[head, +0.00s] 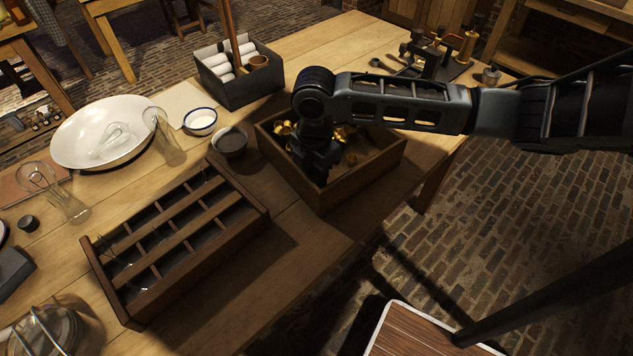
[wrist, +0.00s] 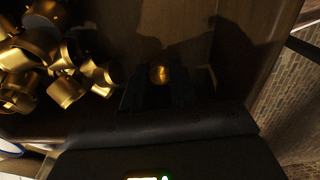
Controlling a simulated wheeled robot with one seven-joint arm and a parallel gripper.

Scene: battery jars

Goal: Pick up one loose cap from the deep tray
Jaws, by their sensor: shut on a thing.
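The deep tray (head: 345,193) is a wooden box near the table's right edge. My gripper (head: 318,172) reaches straight down into it. Brass caps (head: 344,132) lie in the tray, partly hidden by my arm. In the wrist view a heap of loose caps (wrist: 60,75) lies to the left. My gripper in the wrist view (wrist: 159,90) is dark and shut on one small brass cap (wrist: 160,74), which shows between the fingertips, apart from the heap. The shadow hides whether this cap still touches the tray floor.
A compartmented wooden rack (head: 180,240) stands left of the tray. A grey bowl (head: 230,141) is close to the tray's left corner, with a box of white rolls (head: 240,85) behind. Glass vessels and a large white basin (head: 75,150) stand farther left.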

